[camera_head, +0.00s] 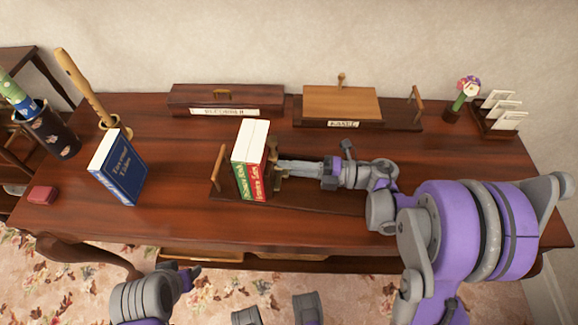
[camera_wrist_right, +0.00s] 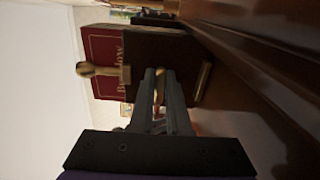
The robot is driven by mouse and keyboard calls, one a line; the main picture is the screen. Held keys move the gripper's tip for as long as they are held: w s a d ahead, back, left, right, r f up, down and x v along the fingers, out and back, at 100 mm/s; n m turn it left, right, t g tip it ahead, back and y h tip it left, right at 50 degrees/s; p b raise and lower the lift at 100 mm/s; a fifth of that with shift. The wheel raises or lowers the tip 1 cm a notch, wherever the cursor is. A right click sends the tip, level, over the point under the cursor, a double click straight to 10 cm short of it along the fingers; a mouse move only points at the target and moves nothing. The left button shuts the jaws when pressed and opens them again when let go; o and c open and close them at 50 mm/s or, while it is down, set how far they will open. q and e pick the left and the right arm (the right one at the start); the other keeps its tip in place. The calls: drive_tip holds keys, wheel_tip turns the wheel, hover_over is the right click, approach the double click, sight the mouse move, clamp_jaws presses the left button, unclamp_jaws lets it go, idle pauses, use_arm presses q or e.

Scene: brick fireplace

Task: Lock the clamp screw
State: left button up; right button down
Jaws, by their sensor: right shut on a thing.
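A wooden book clamp stands on the desk, with its left end board (camera_head: 217,168) upright at the left of a green book (camera_head: 243,180) and a red book (camera_head: 262,178). Brass fittings show at the right of the books, beside my fingertips. My right gripper (camera_head: 282,168) reaches in from the right, low over the clamp's base. In the right wrist view, its fingers (camera_wrist_right: 160,78) are close together on a small brass part (camera_wrist_right: 160,88) in front of a dark board (camera_wrist_right: 158,55). A brass knob (camera_wrist_right: 88,69) sticks out beside it. My left arm is at bottom left; its fingertips are unclear.
A blue book (camera_head: 122,168) and a dark cup (camera_head: 52,130) stand at the left. A closed long box (camera_head: 225,98), a wooden-topped stand (camera_head: 340,103) and a card rack (camera_head: 500,113) line the back.

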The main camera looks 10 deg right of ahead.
idle(0.5)
drive_tip(key=c, duration=0.9)
unclamp_jaws()
drive_tip(key=v, duration=1.1)
drive_tip(key=shift+a, duration=0.1)
